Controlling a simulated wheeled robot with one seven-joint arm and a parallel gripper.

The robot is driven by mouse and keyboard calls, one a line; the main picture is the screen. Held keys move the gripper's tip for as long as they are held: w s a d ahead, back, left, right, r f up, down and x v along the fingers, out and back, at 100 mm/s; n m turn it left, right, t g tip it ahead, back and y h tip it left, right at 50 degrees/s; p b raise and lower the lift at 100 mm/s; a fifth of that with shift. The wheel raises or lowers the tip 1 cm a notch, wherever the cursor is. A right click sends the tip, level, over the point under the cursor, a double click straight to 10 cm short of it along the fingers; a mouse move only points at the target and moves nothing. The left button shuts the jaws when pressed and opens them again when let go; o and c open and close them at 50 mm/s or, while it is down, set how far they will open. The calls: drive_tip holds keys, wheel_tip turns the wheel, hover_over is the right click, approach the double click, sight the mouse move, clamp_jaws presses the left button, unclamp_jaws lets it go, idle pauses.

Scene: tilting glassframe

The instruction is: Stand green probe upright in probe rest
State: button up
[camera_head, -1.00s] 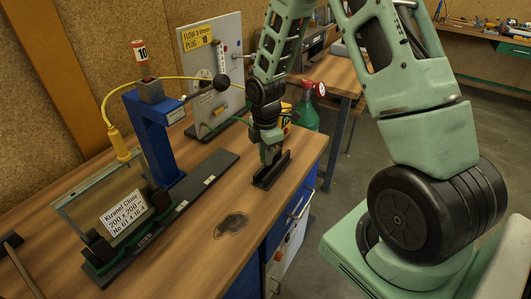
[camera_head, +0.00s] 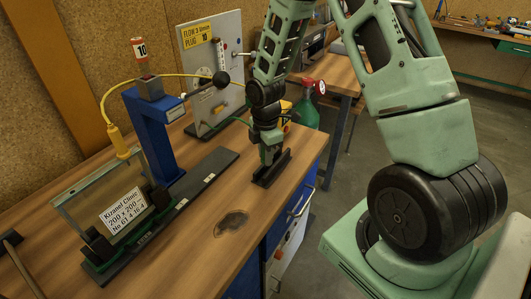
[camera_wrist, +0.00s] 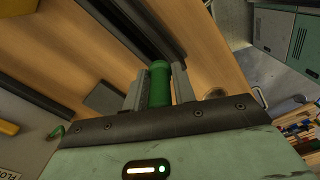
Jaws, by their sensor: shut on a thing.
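The probe is hard to make out in the head view. The black block looks like the probe rest, but I cannot tell for certain. Whether the probe touches it is hidden.
A grey panel (camera_head: 205,90) stands behind.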

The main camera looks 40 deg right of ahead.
drive_tip(key=shift+f+b, duration=0.9)
drive_tip(key=shift+f, duration=0.65)
drive_tip(key=o, duration=1.1)
wheel_tip(320, 180, up, 17)
drive_tip(key=shift+r+b, duration=0.2)
drive_tip(key=shift+b, duration=0.25)
drive_tip(key=s+a+m, duration=0.8)
drive_tip(key=s+a, duration=1.6)
drive_tip(key=shift+s+a+r+y, duration=0.15)
drive_tip(key=shift+a+r+y, duration=0.1)
drive_tip(key=shift+r+y, duration=0.05)
